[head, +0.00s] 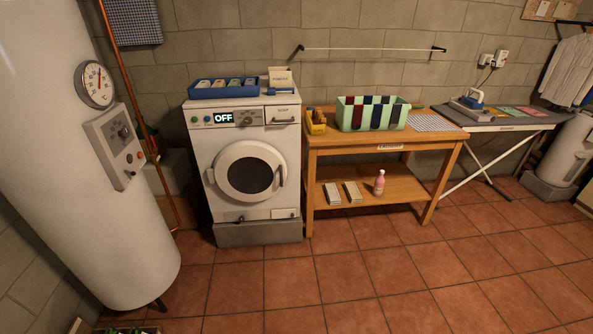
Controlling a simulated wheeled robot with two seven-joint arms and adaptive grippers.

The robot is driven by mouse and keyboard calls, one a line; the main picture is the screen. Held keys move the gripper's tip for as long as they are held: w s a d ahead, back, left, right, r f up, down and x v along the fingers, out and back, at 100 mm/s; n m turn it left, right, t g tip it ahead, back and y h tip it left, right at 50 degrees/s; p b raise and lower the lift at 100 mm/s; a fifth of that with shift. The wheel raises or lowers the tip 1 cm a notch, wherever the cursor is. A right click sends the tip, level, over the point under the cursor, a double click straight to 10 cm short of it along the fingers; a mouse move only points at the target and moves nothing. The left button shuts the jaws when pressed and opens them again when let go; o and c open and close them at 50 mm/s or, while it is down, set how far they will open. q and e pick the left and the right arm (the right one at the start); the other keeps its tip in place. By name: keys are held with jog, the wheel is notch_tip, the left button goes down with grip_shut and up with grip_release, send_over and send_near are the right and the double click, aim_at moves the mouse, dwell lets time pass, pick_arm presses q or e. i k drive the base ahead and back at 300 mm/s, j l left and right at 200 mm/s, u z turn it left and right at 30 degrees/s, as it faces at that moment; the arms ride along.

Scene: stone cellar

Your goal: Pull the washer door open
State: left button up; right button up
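The white washer (215,150) stands against the block wall on a low grey plinth (258,233). Its round door (222,171), with a white ring and dark glass, looks closed on the front. The display (240,117) on the control panel reads OFF. Neither of my grippers is in the head view.
A large white boiler tank (60,140) fills the left. A wooden table (395,143) with a green striped basket (348,113) stands right of the washer. A blue tray (203,91) sits on the washer. The tiled floor (300,285) in front is clear.

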aim_at(254, 169)
jog(key=i+j+z, duration=0.1)
jog(key=i+z, duration=0.2)
jog(key=i, duration=0.15)
jog(key=i+j+z, duration=0.2)
jog(key=i+z, duration=0.15)
jog(key=i, duration=0.15)
